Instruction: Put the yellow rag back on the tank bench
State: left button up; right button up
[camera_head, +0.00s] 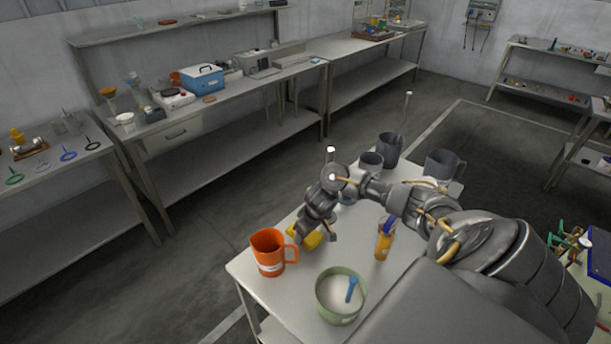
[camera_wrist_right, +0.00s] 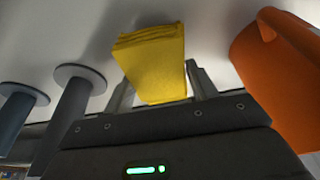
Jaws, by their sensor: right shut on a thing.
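The yellow rag (camera_head: 312,238) shows under my right gripper (camera_head: 317,234), low over the white bench (camera_head: 292,297) in the head view. In the right wrist view the folded rag (camera_wrist_right: 154,62) sits between the two fingers of my right gripper (camera_wrist_right: 158,88), which is shut on it. I cannot tell whether the rag touches the bench top. My gripper and wrist hide part of the rag in the head view. My left gripper is in neither view.
An orange jug (camera_head: 268,254) stands just left of the rag. A green bowl (camera_head: 341,301) with a blue-handled tool and an orange bottle (camera_head: 384,240) stand nearer the front. Several dark grey jugs (camera_head: 389,149) crowd the bench's far end. A little bare top lies between jug and bowl.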

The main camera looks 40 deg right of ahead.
jog(key=shift+f, duration=0.55)
jog(key=shift+f, duration=0.2)
jog(key=o, duration=0.9)
jog(key=p+v, duration=0.1)
jog(key=v, duration=1.1)
jog(key=shift+s+r, duration=0.1)
jog(key=shift+r, duration=0.15)
jog(key=shift+f, duration=0.1)
